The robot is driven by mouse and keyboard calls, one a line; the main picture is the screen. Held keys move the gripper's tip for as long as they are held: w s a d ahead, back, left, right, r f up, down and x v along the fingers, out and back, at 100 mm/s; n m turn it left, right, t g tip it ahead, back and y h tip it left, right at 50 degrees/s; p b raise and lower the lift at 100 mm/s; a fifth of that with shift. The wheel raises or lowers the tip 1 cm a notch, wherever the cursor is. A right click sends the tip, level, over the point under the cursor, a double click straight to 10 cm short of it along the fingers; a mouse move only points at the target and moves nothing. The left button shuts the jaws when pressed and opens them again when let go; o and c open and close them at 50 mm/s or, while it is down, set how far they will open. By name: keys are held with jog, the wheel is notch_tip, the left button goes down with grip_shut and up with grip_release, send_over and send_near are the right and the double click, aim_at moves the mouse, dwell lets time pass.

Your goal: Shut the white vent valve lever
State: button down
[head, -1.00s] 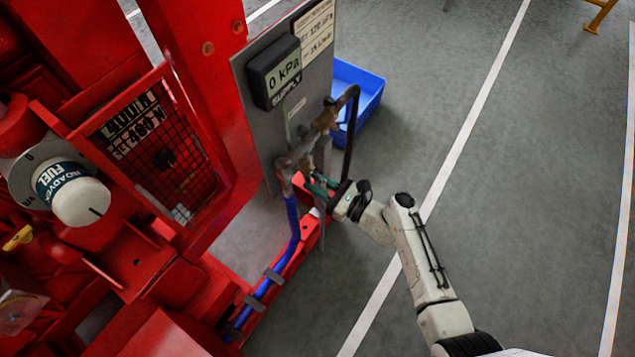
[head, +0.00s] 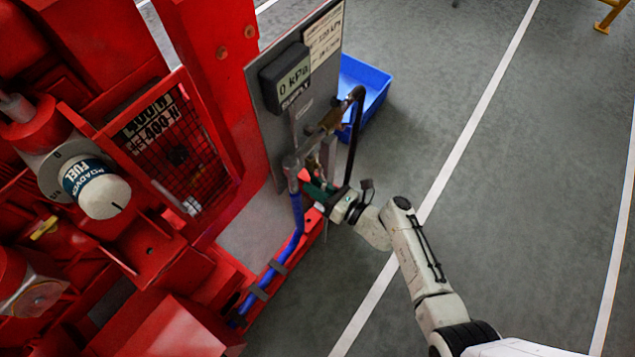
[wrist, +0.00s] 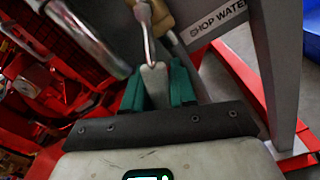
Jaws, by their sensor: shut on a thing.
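The white vent valve lever (wrist: 155,88) shows in the wrist view as a pale flat handle running up to a brass-coloured valve body (wrist: 160,18). My gripper (wrist: 158,88), with teal fingers, is shut on the lever's near end, one finger on each side. In the head view my gripper (head: 316,187) is low beside the pipework in front of the grey panel (head: 318,82). There the lever is too small and covered to make out. A gauge (head: 286,78) on the panel reads 0 kPa.
A blue bin (head: 368,85) stands on the floor behind the panel. The red pumpset frame (head: 215,90) fills the left. Floor to the right is clear.

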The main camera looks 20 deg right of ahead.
jog(key=c, duration=1)
grip_release()
